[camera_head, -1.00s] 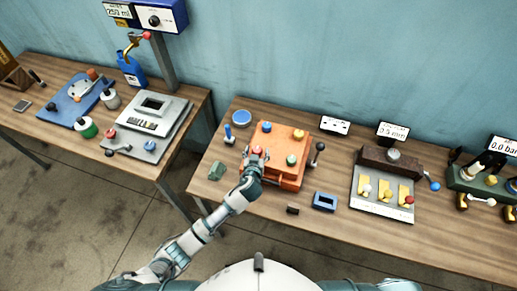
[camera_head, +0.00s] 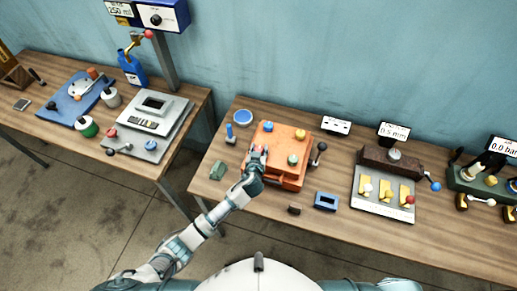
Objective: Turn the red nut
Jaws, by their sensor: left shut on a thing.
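The orange box (camera_head: 272,140) stands on the right-hand wooden table. Its top carries a blue nut (camera_head: 268,127), a yellow nut (camera_head: 300,134), a green nut (camera_head: 292,160) and the red nut (camera_head: 257,150). My left gripper (camera_head: 257,158) is at the box's near left corner, shut on the red nut, and its fingers partly cover the nut. My right gripper is not in view.
A black-knobbed lever (camera_head: 320,147) stands at the box's right side. A blue frame (camera_head: 326,201), a small dark block (camera_head: 294,209) and a green block (camera_head: 217,170) lie nearby. A grey fixture with yellow parts (camera_head: 383,190) stands farther right.

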